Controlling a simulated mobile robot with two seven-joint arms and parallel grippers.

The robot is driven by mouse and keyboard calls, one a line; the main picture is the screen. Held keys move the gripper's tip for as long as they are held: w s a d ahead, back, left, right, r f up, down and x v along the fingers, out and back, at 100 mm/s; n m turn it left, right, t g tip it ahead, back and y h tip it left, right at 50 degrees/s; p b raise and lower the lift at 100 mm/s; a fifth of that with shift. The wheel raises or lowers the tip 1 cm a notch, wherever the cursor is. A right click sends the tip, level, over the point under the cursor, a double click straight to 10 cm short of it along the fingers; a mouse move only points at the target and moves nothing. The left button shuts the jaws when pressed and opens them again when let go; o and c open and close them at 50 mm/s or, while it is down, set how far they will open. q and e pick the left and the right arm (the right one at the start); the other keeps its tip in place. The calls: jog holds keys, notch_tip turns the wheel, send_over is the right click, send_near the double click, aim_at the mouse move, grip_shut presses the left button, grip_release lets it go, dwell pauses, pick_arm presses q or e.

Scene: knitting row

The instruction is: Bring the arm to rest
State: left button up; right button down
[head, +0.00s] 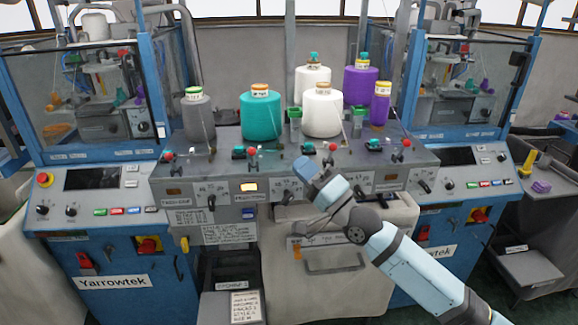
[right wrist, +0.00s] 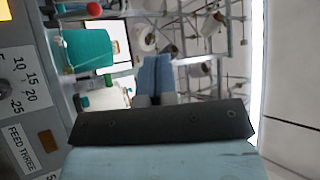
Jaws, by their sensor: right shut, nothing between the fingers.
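My right arm comes in from the lower right in the head view. Its light blue right gripper (head: 307,170) is shut and empty, in front of the grey feed panel (head: 228,193), by the middle knobs. Whether it touches the panel I cannot tell. In the right wrist view the shut blue fingers (right wrist: 155,75) show with nothing between them. A label reading FEED THREE (right wrist: 20,149) is at the left of that view. My left gripper is not in either view.
Yarn cones stand on the shelf above the panel: grey (head: 198,117), teal (head: 261,116), white (head: 322,112) and purple (head: 360,85) ones.

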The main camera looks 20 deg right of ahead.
jog(key=shift+s+d, duration=0.2)
jog(key=shift+s, duration=0.2)
jog(key=shift+w, duration=0.1)
jog(key=s+a+f+n+g+h, duration=0.1)
jog(key=s+f+n+h, duration=0.15)
jog(key=f, duration=0.55)
jog(key=s+a+f+n+g+h+p, duration=0.1)
jog(key=s+a+f+g, duration=0.1)
jog(key=s+f, duration=0.35)
jog(key=s+a+f+n+g+h, duration=0.1)
jog(key=f, duration=0.8)
jog(key=s+a+f+n+g+h+p, duration=0.1)
jog(key=s+f+n+g+h, duration=0.2)
jog(key=s+f, duration=1.4)
jog(key=n+g, duration=0.2)
jog(key=shift+a+g+h, duration=0.3)
jog(key=shift+h, duration=0.05)
